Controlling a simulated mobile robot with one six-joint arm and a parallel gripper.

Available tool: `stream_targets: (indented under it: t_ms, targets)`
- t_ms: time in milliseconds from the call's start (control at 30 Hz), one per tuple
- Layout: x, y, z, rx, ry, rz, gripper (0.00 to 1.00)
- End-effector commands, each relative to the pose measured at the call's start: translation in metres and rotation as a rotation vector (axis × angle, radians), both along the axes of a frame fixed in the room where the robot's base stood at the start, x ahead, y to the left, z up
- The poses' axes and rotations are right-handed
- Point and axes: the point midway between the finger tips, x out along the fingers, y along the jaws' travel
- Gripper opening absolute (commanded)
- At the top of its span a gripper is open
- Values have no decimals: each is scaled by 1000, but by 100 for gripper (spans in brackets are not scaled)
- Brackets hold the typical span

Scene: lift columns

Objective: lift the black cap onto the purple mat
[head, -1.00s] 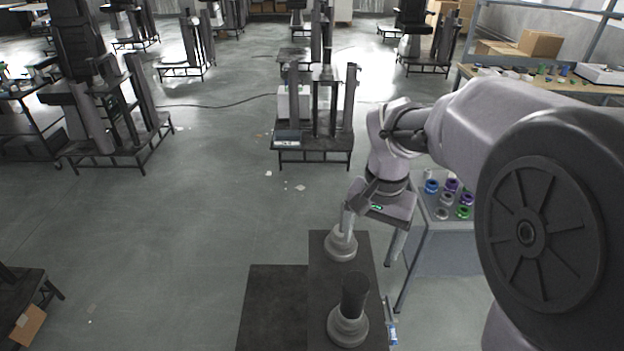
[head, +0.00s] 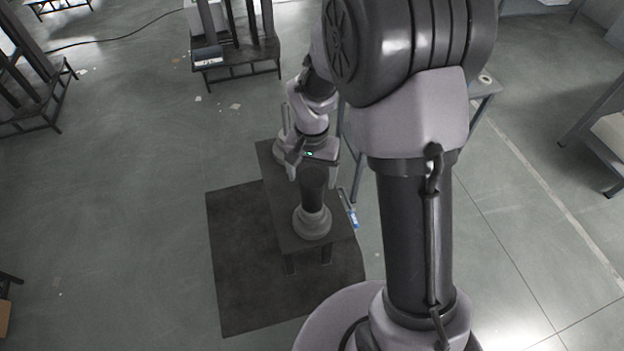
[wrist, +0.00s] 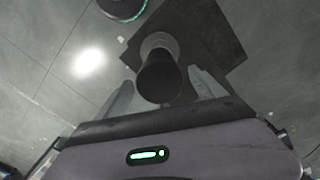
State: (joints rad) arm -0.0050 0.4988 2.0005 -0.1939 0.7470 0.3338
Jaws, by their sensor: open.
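A black cylinder (head: 314,185), which looks like the black cap, stands upright on a round grey base (head: 312,222) on a low dark table (head: 335,228). My gripper (head: 312,166) is above and around its upper part in the head view. In the wrist view, the black cylinder (wrist: 160,82) lies between the two spread fingers of my gripper (wrist: 163,92), with gaps at both sides. Nothing is gripped. No mat looks purple; a dark flat square (head: 238,250) lies on the floor beside the low table.
A second pale grey piece (head: 283,125) stands at the table's far end, partly hidden by my arm. A blue-labelled item (head: 352,216) is at the table's right edge. Dark lift columns on a stand (head: 235,65) are behind.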

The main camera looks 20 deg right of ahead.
Motion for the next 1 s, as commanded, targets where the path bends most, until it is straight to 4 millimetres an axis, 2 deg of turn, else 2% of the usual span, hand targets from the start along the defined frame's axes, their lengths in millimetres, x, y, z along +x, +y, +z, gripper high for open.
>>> stream_targets:
  t_ms: [233,567,833,1000]
  targets:
    - [0,0,-4,0,0,-1,79]
    - [0,0,-4,0,-1,-1,14]
    - [1,0,-1,0,-2,-1,12]
    - [1,0,16,1,-5,-2,12]
